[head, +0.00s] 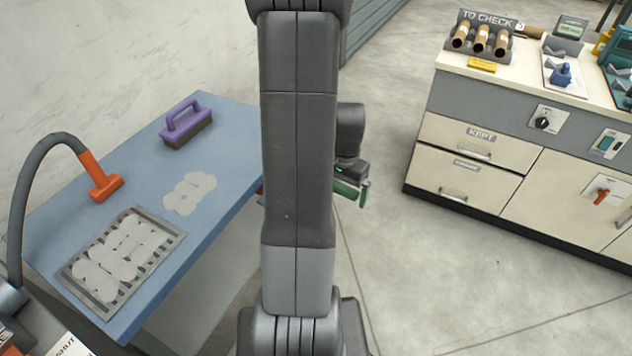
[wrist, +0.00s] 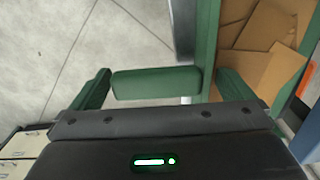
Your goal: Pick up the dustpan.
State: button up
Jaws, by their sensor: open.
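My gripper (wrist: 162,74) is open, with a green finger at each side of the wrist view. In the head view, my gripper (head: 352,190) shows just right of my arm, above the floor. A short green bar (wrist: 155,83) lies across the space between the fingers. The jaws are not closed on it, and I cannot tell whether it belongs to a dustpan. No whole dustpan is clearly recognisable in either view, and my arm hides the middle of the head view.
A green-edged container (wrist: 206,45) with brown cardboard (wrist: 262,60) stands close to my right finger. A blue table (head: 228,135) at left bears a purple-handled brush (head: 186,125) and an orange nozzle (head: 101,180). A drawer cabinet (head: 480,150) stands right; floor between is clear.

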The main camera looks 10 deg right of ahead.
jog(key=c, duration=1)
jog(key=shift+o, duration=0.2)
notch_tip(320, 180, up, 10)
jog(key=shift+r+p, duration=0.1)
jog(key=shift+p, duration=0.2)
jog(key=o, duration=0.4)
jog(key=c, duration=0.4)
